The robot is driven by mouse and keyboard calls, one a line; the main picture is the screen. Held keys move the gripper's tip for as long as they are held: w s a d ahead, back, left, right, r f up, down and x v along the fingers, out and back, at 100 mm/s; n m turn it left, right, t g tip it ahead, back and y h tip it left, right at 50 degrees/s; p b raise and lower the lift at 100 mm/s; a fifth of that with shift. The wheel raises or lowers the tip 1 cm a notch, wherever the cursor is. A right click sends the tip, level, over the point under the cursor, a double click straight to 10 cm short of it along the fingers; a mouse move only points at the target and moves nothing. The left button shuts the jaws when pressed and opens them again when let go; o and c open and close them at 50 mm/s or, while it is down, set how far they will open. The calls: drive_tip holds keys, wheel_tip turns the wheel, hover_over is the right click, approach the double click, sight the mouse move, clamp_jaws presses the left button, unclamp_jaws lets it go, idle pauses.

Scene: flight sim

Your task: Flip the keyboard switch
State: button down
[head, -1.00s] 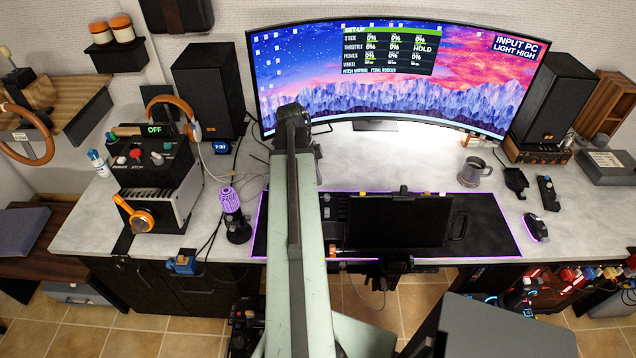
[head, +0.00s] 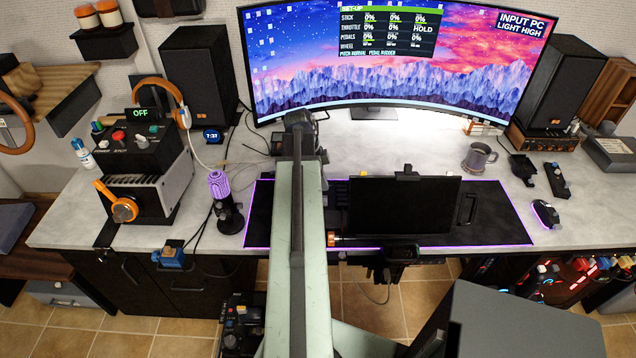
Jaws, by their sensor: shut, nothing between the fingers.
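A black control box (head: 135,150) stands at the left of the desk, with a green OFF display (head: 140,113), a red button (head: 118,136) and small coloured switches on top. A dark computer keyboard (head: 339,205) lies on the desk mat, mostly hidden behind my arm and a black screen. Which switch is the keyboard's cannot be told. My pale green arm reaches up over the mat to a dark joint; my gripper cannot be made out.
A black screen (head: 403,205) stands over the purple-edged mat (head: 490,220). A purple microphone (head: 222,195) stands between the control box and the mat. A wide monitor (head: 385,75) and speakers line the back.

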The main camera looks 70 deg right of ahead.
sight(325, 196)
drive_tip(key=shift+f+b, duration=1.05)
drive_tip(key=shift+f, duration=0.75)
drive_tip(key=shift+f, duration=0.1)
drive_tip(key=shift+d+f+b, duration=0.1)
drive_tip(key=shift+f+b, duration=0.15)
drive_tip(key=shift+b, duration=0.1)
drive_tip(key=shift+r, duration=0.15)
drive_tip(key=shift+s+a+r+p, duration=0.1)
drive_tip(key=shift+s+a+p, duration=0.1)
drive_tip(key=shift+a, duration=0.2)
drive_tip(key=shift+s+a+r+p, duration=0.1)
drive_tip(key=shift+a+p, duration=0.1)
drive_tip(key=shift+a, duration=0.15)
drive_tip(key=d+p+v, duration=0.1)
drive_tip(key=p+v, duration=1.2)
drive_tip(key=shift+s+a+r, duration=0.2)
drive_tip(key=shift+s+r, duration=0.1)
drive_tip(key=shift+r, duration=0.25)
